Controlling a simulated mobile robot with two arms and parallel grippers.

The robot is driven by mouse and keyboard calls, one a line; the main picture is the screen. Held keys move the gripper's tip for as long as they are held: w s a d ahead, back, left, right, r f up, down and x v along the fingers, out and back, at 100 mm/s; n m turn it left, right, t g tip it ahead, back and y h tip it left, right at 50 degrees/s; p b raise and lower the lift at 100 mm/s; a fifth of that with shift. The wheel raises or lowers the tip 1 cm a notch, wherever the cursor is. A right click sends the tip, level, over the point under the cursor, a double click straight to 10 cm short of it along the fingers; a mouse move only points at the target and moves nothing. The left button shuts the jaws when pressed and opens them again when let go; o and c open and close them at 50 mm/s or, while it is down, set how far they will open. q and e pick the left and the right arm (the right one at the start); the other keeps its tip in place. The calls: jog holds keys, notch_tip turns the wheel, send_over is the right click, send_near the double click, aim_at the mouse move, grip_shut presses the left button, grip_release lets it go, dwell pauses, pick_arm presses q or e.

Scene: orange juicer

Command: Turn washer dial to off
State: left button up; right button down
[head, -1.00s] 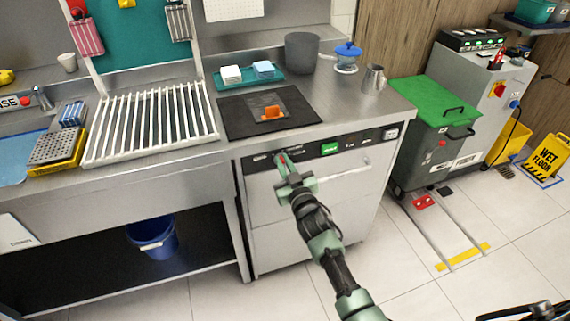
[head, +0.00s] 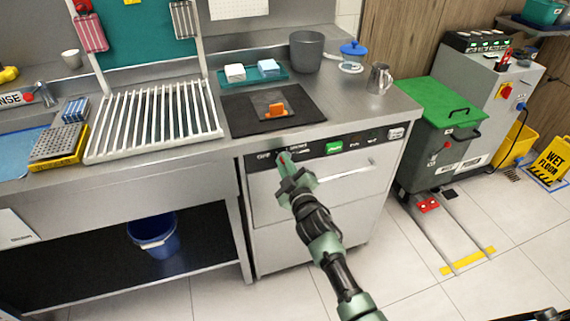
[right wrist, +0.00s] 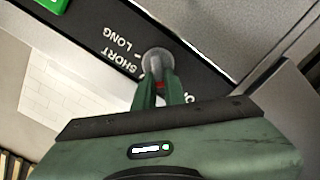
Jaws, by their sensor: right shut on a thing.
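The washer (head: 325,196) is a steel under-counter machine with a black control strip (head: 372,139) along its top edge. Its dial (right wrist: 156,62) is a round grey knob in the right wrist view, beside the white words SHORT and LONG. My right gripper (right wrist: 157,92) is shut on the dial, its green fingers on either side of the knob. A red mark shows between the fingers. The right gripper also shows in the head view (head: 286,163), at the left part of the strip by the word OFF. The fingers partly hide the dial, and I cannot tell its exact setting. My left gripper is not in view.
A green lit panel (head: 334,147) sits right of the dial. The washer's door handle (head: 344,168) is just below. The steel counter above bears a black mat (head: 240,112) and a slatted rack (head: 150,120). The floor in front is clear.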

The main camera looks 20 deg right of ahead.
dwell(0.4)
jog(key=c, duration=1.5)
grip_release()
jog(key=s, duration=0.8)
jog(key=shift+d, duration=0.1)
